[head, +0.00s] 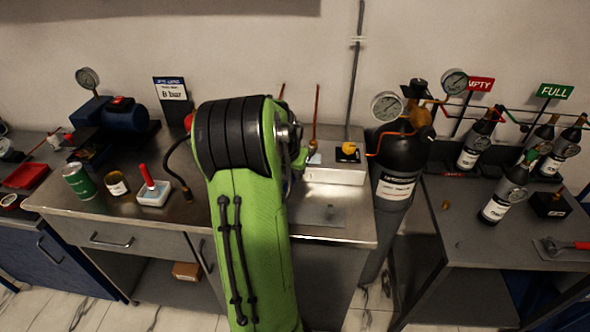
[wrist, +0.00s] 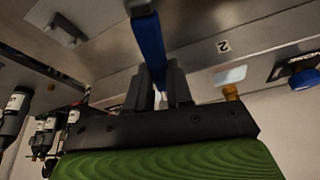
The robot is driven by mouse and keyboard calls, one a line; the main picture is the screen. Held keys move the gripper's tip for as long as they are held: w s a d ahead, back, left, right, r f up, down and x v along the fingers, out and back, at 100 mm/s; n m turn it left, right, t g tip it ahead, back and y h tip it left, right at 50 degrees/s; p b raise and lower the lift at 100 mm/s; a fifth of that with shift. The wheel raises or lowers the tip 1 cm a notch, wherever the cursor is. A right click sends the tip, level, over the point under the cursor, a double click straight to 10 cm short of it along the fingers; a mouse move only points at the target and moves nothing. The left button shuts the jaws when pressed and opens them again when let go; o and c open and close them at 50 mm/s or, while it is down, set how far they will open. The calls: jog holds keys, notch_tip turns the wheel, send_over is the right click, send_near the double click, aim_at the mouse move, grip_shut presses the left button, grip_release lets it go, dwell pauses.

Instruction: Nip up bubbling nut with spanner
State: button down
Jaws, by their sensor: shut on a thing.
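My gripper (wrist: 166,88) shows in the wrist view, its dark fingers shut on a blue bar, the handle of the spanner (wrist: 148,45). In the head view my green arm hides the gripper and the spanner. A pale fitting block (head: 335,175) stands on the bench right of my arm, with a yellow-brass fitting (head: 348,149) on it and copper pipes above. A brass fitting (wrist: 232,92) also shows in the wrist view. No bubbles can be made out on any nut.
A black gas cylinder (head: 395,170) with gauges stands right of the bench. On the bench left of my arm are a green can (head: 78,181), a brown jar (head: 117,184), a red-handled item (head: 150,185) and a blue pump (head: 122,115).

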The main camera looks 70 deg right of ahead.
jog(key=shift+a, duration=0.45)
jog(key=shift+r+p, duration=1.65)
jog(key=shift+r, duration=0.7)
jog(key=shift+f, duration=0.1)
